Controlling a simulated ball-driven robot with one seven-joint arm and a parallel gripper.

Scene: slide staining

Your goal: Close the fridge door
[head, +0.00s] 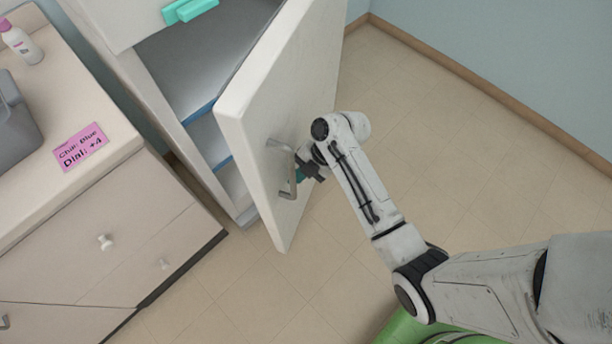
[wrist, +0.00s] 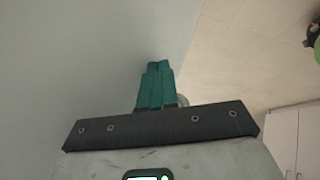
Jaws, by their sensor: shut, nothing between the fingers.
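The fridge door (head: 262,105) is white and stands swung open in the head view, with the shelves inside the fridge (head: 205,75) visible behind it. A metal handle (head: 290,180) is on the door's outer face. My gripper (head: 299,176) is at the door's outer face beside the handle; whether it touches the handle or the door I cannot tell. In the wrist view the teal fingers (wrist: 157,85) are together with nothing between them, and the pale door surface (wrist: 70,60) fills the left side.
A counter with drawers (head: 100,225) stands left of the fridge, with a pink note (head: 81,147) and a white bottle (head: 20,42) on it. A teal handle (head: 188,10) is on the upper compartment. Tiled floor (head: 450,150) is clear right of the door.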

